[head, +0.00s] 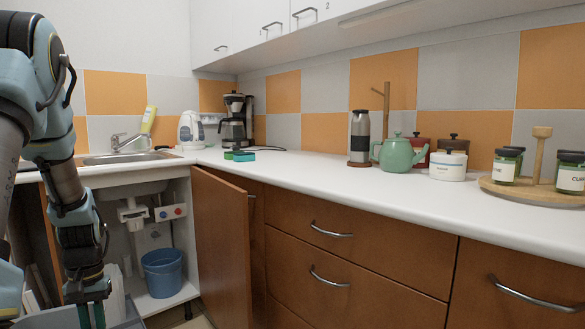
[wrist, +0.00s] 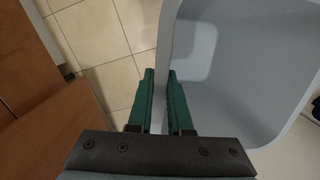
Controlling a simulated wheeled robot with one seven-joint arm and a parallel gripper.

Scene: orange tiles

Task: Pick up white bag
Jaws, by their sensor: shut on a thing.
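My gripper (head: 92,315) points down at the lower left of the head view, in front of the open sink cabinet. In the wrist view its two green fingers (wrist: 160,78) are on either side of the rim of a pale grey-blue bin (wrist: 245,65), shut on that wall. The part of the bin's inside in view looks empty. The bin (head: 128,318) shows only partly at the head view's bottom edge. A whitish upright thing (head: 115,292) stands beside the gripper; I cannot tell whether it is the white bag. No white bag is clearly visible.
A brown cabinet door (head: 225,245) stands open right of the gripper. A blue bucket (head: 162,272) stands inside the cabinet under the sink. A brown panel (wrist: 45,125) is close left of the fingers in the wrist view, with tiled floor (wrist: 100,45) between.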

